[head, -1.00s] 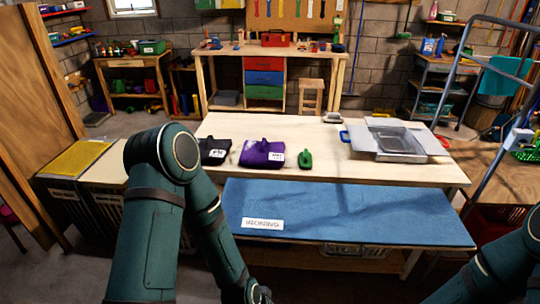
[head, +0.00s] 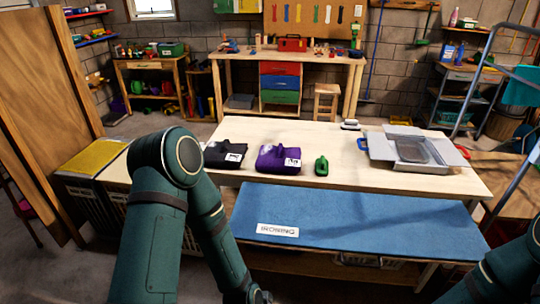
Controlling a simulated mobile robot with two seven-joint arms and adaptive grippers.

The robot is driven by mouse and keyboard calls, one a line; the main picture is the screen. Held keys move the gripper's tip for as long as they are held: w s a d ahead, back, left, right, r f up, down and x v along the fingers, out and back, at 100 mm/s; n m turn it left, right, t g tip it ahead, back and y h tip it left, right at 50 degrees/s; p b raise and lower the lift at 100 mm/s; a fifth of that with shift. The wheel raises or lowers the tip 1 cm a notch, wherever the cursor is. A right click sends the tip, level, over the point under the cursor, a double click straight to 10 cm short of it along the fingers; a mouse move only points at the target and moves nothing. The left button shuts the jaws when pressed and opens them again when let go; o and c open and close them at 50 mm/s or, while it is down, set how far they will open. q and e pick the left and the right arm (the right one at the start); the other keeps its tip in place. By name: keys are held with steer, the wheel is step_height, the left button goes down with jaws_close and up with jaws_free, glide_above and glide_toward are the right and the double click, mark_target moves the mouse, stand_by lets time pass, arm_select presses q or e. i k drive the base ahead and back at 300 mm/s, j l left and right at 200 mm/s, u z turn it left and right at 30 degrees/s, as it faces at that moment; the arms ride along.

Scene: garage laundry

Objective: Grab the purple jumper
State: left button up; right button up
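The purple jumper (head: 278,159) lies folded on the pale wooden table (head: 337,183), with a white label on its right part. A black folded garment (head: 224,154) with a white label lies just left of it, and a small green object (head: 321,166) lies to its right. My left arm comes in from the lower left, bent, in front of the table and left of the jumper. Nothing touches the jumper.
A blue ironing mat (head: 350,222) with a white label covers the near, lower surface. An open box with a clear tray (head: 414,151) stands at the table's right. Bins with a yellow top (head: 92,158) stand at the left.

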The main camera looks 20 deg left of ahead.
mark_target(271, 158)
steer(key=j+u, duration=0.3)
steer(key=u, duration=0.15)
steer(key=i+j+u, duration=0.15)
steer(key=u, duration=0.3)
steer(key=i+j+u, duration=0.15)
steer(key=j+u, duration=0.2)
steer(key=u, duration=0.15)
steer(key=i+j+u, duration=0.15)
steer(key=u, duration=0.3)
steer(key=i+j+u, duration=0.1)
steer(key=i+u, duration=0.15)
steer(key=u, duration=0.2)
steer(key=i+j+z, duration=0.25)
steer(key=i, duration=0.2)
steer(key=i+j+z, duration=0.25)
steer(key=i, duration=0.15)
steer(key=i+z, duration=0.1)
steer(key=z, duration=0.4)
steer(key=i+z, duration=0.15)
steer(key=z, duration=0.35)
steer(key=i+z, duration=0.15)
steer(key=z, duration=0.3)
steer(key=i+j+z, duration=0.1)
steer(key=z, duration=0.4)
steer(key=j+z, duration=0.15)
steer(key=z, duration=0.35)
steer(key=i+j+z, duration=0.1)
steer(key=z, duration=0.4)
steer(key=j, duration=0.1)
